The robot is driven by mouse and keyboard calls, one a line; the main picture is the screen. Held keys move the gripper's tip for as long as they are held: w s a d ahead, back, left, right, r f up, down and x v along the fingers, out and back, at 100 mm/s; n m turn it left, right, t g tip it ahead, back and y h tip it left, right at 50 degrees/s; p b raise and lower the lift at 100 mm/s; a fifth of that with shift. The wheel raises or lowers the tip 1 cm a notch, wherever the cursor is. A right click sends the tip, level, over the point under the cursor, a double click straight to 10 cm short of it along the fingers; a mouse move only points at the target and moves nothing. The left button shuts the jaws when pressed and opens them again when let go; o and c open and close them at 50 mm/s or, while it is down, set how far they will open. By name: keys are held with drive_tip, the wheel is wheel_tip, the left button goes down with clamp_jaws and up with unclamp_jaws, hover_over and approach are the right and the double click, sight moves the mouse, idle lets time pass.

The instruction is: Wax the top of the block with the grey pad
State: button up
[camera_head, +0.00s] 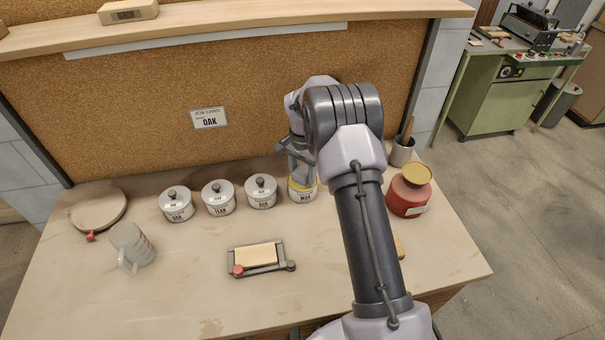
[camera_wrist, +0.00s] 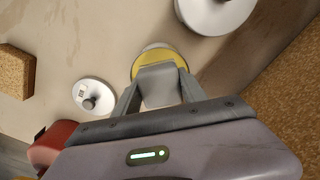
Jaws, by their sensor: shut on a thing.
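The pale block (camera_head: 256,255) lies in a grey clamp frame with a red knob, at the front middle of the table in the head view. My gripper (camera_head: 297,168) is over the wax tin (camera_head: 304,195), away from the block. In the wrist view my gripper (camera_wrist: 160,90) is shut on a grey piece, which appears to be the grey pad (camera_wrist: 160,84). The pad is over the yellow top of the wax tin (camera_wrist: 150,64). The pad's underside is hidden, so I cannot tell whether it touches the wax.
Several lidded pots (camera_head: 219,197) stand left of the wax tin. A loose lid (camera_wrist: 93,95) lies beside the tin. A red jar (camera_head: 408,192) and a grey cup (camera_head: 402,151) stand right. A measuring jug (camera_head: 131,246) stands front left. The table around the block is clear.

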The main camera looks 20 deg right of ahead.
sight(302, 171)
idle(0.4)
wheel_tip(302, 171, up, 7)
drive_tip(key=p, duration=0.4)
drive_tip(key=shift+p, duration=0.35)
